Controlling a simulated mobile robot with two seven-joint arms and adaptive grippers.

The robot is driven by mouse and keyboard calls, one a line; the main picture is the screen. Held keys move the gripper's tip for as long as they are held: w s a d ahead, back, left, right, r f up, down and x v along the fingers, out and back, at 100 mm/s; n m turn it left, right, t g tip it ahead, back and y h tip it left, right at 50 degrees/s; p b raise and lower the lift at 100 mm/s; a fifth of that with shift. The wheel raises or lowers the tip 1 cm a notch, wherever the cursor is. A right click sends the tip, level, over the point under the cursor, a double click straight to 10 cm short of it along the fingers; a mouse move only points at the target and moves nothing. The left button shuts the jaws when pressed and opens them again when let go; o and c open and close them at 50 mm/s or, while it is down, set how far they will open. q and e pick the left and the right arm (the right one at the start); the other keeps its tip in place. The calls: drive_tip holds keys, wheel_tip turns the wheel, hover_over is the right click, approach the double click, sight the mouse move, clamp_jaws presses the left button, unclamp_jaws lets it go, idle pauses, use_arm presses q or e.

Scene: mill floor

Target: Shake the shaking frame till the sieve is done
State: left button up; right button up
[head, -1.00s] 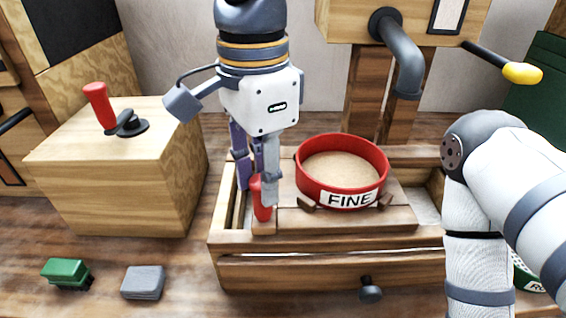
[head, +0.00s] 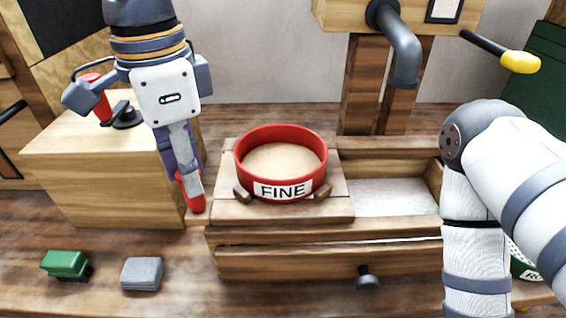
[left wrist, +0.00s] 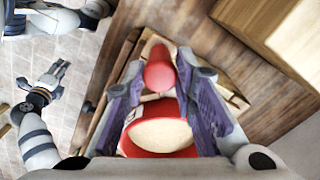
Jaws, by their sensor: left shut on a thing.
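The red sieve (head: 281,183), labelled FINE and holding pale meal, sits upright on the wooden shaking frame (head: 225,208) between small wooden blocks. The shaking frame lies at the left end of a wooden box (head: 310,262). My left gripper (head: 191,192) is shut on the frame's red handle (left wrist: 158,72), left of the sieve. My right gripper (left wrist: 54,76) shows small and open in the left wrist view.
A pale tray (head: 388,197) shows in the box's open right part. A wooden block with a red lever (head: 97,100) stands at left. A green piece (head: 66,264) and a grey block (head: 143,273) lie in front. A grey spout (head: 403,55) hangs above.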

use_arm(q)
drive_tip(key=o, duration=0.6)
drive_tip(key=shift+a, duration=0.15)
drive_tip(key=o, duration=0.5)
drive_tip(key=shift+a, duration=0.2)
drive_tip(key=shift+d, duration=0.1)
drive_tip(key=shift+r, duration=0.2)
wheel_tip(320, 180, up, 9)
drive_tip(key=shift+f, duration=0.15)
